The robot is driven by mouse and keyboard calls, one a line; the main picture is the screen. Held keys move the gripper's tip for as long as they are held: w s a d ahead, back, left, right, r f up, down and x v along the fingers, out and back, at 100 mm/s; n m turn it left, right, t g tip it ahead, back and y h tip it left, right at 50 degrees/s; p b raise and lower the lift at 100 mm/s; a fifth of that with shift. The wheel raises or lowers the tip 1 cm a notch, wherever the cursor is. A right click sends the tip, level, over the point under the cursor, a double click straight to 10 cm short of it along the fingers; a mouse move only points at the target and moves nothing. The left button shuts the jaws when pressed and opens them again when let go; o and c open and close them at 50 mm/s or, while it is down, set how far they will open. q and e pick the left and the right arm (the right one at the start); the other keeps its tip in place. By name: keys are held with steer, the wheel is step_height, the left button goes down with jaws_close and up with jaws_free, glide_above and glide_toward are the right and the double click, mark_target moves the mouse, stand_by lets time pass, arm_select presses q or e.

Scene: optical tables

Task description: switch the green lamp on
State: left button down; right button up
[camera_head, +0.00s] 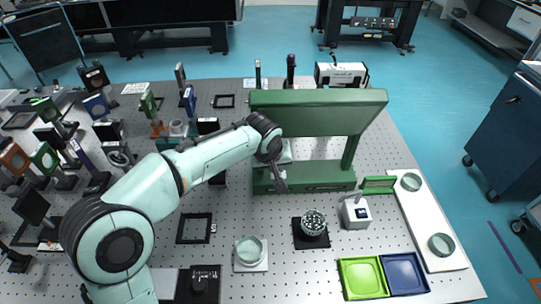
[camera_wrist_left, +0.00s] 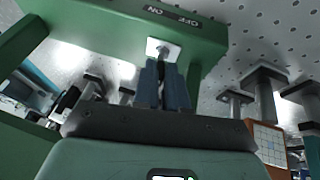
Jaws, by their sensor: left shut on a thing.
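The green lamp (camera_head: 318,112) stands at the back middle of the table, with a broad top panel, posts and a green base (camera_head: 328,178). In the left wrist view, the base (camera_wrist_left: 105,18) carries a dark ON/OFF label (camera_wrist_left: 172,14), seen upside down, and a white switch plate (camera_wrist_left: 171,46). My left gripper (camera_head: 277,180) is at the left part of the base. In the wrist view its fingers (camera_wrist_left: 163,66) are shut at the plate on the switch lever, which they mostly hide. I cannot tell whether the lamp is lit. My right gripper is not in view.
Several mounted optics crowd the table's left. In front of the lamp are a black-based round part (camera_head: 313,223), a small white box (camera_head: 356,212), a glass dish (camera_head: 249,250), and green (camera_head: 363,278) and blue (camera_head: 404,273) trays. A white board (camera_head: 425,225) lies at right.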

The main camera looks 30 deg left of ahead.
arm_select(q)
steer(key=shift+w+d+r+m+g+y+p, duration=0.35)
steer(key=shift+d+g+y+p, duration=0.15)
steer(key=shift+y+p, duration=0.4)
steer(key=y+p, duration=0.1)
steer(key=d+g+y+p, duration=0.1)
steer(key=w+g+y+p, duration=0.1)
steer(key=shift+d+f+m+p, duration=0.2)
steer(key=shift+f+m+p, duration=0.05)
steer(key=shift+m+p, duration=0.1)
steer(key=shift+w+d+f+g+y+p, duration=0.15)
steer(key=shift+g+y+p, duration=0.1)
steer(key=shift+y+p, duration=0.2)
steer(key=shift+d+f+g+y+p, duration=0.15)
steer(key=shift+g+y+p, duration=0.15)
steer(key=shift+y, duration=0.25)
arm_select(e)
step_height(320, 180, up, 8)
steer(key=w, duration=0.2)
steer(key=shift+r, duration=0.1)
arm_select(q)
steer(key=shift+f, duration=0.1)
steer(key=c, duration=1.5)
jaws_free()
steer(key=shift+o, duration=0.2)
steer(key=shift+d, duration=0.1)
